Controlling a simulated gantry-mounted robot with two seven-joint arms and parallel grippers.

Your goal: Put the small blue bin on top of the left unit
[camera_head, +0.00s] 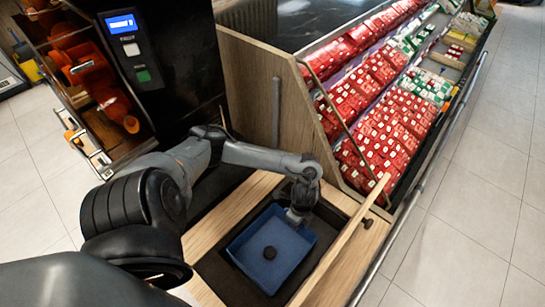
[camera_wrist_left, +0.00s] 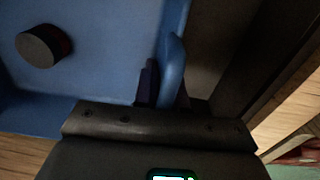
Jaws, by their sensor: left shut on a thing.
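The small blue bin (camera_head: 285,265) sits in a dark recess framed by light wood in the head view. I cannot tell whether the bin touches the recess floor. My right gripper is not in view. I cannot tell which unit is the left one.
A black juicer machine (camera_head: 170,60) with a lit screen stands behind my left arm, with oranges beside it. A wooden panel (camera_head: 255,90) and a sloped shelf of red packets (camera_head: 375,125) stand beyond the bin. Wooden walls (camera_head: 340,250) surround the recess closely. Tiled floor (camera_head: 470,200) is clear at right.

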